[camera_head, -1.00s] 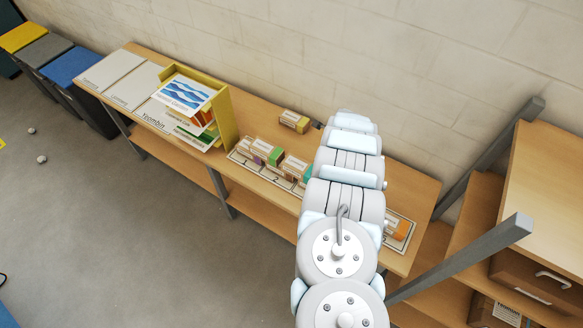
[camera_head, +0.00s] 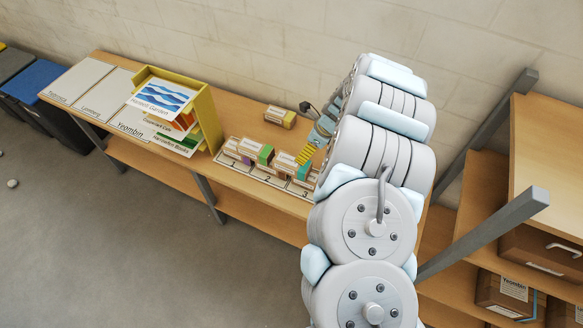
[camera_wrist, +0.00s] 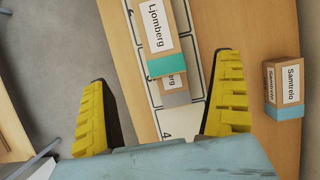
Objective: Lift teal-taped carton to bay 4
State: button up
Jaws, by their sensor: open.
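The teal-taped carton, labelled Ljomberg (camera_wrist: 163,28), lies ahead of my gripper in the wrist view, its teal end facing me. It also shows in the head view (camera_head: 286,164), in the row of numbered bays near number 3. Part of another carton (camera_wrist: 175,83) with a grey end shows just below the teal end; whether they touch is unclear. Bay 4 (camera_wrist: 172,120) looks empty where it shows in the wrist view; my arm hides it in the head view. My gripper (camera_wrist: 164,69) is open, its yellow fingers apart with nothing gripped.
A Samtreio carton (camera_wrist: 283,88) stands right of my right finger. In the head view, a yellow-taped carton (camera_head: 280,116) stands at the back of the bench. Purple- and green-taped cartons (camera_head: 247,150) sit left of the teal one. A yellow rack (camera_head: 209,115) stands farther left.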

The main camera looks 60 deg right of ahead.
jog(key=b, duration=0.5)
send_over(294, 162)
jog(key=s, duration=0.2)
jog(key=f, duration=0.5)
jog(key=shift+s+f, duration=0.2)
jog(key=shift+f, duration=0.15)
jog(key=shift+x, duration=1.15)
jog(key=shift+w+f, duration=0.25)
jog(key=shift+f, duration=0.45)
jog(key=shift+w+f, duration=0.2)
jog(key=shift+f, duration=0.1)
jog(key=shift+w+f, duration=0.15)
jog(key=shift+f, duration=0.05)
jog(key=shift+x, duration=2.2)
jog(key=shift+w, duration=0.15)
jog(key=shift+r, duration=0.1)
